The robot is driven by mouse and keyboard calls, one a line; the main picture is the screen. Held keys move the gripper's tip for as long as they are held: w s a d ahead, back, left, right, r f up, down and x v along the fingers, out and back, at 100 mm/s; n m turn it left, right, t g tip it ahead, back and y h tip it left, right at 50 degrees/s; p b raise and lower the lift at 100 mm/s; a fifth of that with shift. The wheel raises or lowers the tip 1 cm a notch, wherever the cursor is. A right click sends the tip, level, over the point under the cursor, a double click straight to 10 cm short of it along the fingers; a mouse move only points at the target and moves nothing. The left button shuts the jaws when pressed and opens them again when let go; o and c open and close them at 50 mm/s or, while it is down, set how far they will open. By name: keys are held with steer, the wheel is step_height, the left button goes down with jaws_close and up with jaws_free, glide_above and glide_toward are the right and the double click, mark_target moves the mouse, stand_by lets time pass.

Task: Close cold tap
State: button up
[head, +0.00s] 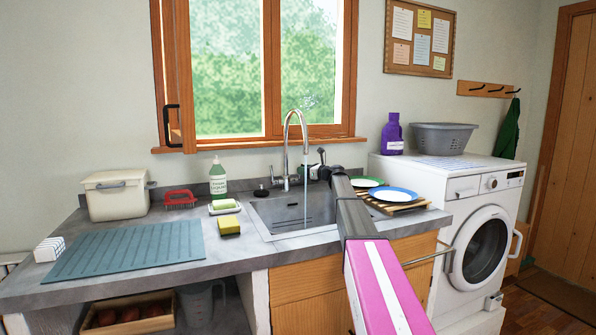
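The chrome tap (286,155) stands upright behind the sink (285,212), with a tall curved spout. A thin stream of water (305,185) runs from the spout into the basin. A small lever (273,176) shows on the left side of the tap's base. The right side of the base is partly covered, and I cannot tell which lever is the cold one. My gripper (322,166) is at the far end of my arm, just right of the spout and base. Its fingers are small and dark, so I cannot tell whether they are open or touching the tap.
A soap bottle (218,178), a sponge (229,226) and a red brush (180,199) are left of the sink. Plates (393,194) on a wooden rack (405,206) sit right of it, close to my arm. The washing machine (470,225) is further right.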

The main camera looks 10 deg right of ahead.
steer(key=shift+x, duration=1.8)
jaws_close()
steer(key=shift+w+a+m+g+h, duration=0.15)
steer(key=shift+w+m+g+h, duration=0.15)
steer(key=shift+w+g+h, duration=0.15)
steer(key=shift+w+a+m+g+h, duration=0.1)
steer(key=shift+w+m+g+h, duration=0.25)
steer(key=shift+m+g+h, duration=0.2)
jaws_free()
